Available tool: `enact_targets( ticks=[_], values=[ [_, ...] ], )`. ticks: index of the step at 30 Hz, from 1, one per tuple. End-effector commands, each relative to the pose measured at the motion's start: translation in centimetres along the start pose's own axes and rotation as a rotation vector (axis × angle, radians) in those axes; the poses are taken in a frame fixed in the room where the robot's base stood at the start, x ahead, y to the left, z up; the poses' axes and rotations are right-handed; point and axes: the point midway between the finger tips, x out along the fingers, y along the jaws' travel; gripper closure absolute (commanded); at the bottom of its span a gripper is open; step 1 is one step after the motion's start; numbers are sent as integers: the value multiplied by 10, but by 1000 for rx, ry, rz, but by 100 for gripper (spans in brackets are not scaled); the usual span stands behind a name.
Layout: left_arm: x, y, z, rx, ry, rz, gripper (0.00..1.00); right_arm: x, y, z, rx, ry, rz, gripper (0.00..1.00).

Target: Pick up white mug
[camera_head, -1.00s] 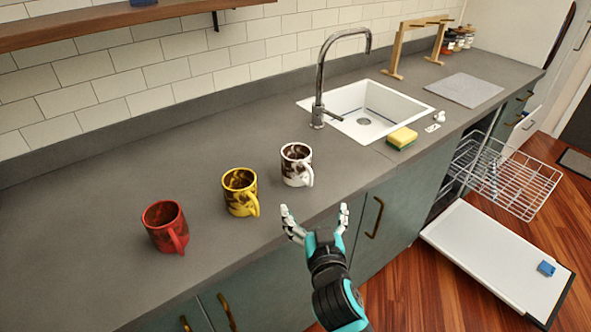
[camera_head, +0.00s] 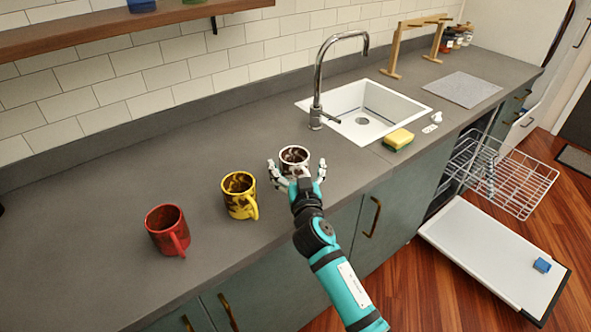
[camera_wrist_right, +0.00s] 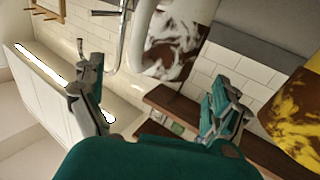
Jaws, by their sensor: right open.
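The white mug (camera_head: 294,155) stands upright on the grey counter, with dark brown marks inside. In the right wrist view the white mug (camera_wrist_right: 172,42) shows close up, with brown blotches, between and beyond the fingertips. My right gripper (camera_head: 296,176) is open, its fingers spread at the near side of the mug, one on each side. Its lower part and handle are mostly hidden behind the gripper in the head view. In the wrist view the two fingers of my right gripper (camera_wrist_right: 160,95) are apart with nothing held between them. My left gripper is not in view.
A yellow mug (camera_head: 240,194) and a red mug (camera_head: 167,230) stand to the left. A sink (camera_head: 366,108) with a tall faucet (camera_head: 318,85) and a sponge (camera_head: 398,139) lie to the right. An open dishwasher (camera_head: 495,255) is at the lower right.

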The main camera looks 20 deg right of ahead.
Motion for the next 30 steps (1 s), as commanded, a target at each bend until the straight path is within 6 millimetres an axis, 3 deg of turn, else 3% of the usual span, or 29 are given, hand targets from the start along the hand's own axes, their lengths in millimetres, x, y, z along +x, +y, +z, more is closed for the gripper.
enact_targets(
  ticks=[8,17,30],
  values=[
    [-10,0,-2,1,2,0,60,40,0,-1,-1,0,0,0],
    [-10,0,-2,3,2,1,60,45,0,1,0,0,0,0],
    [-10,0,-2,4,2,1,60,44,0,1,1,-1,-1,58]
  ],
)
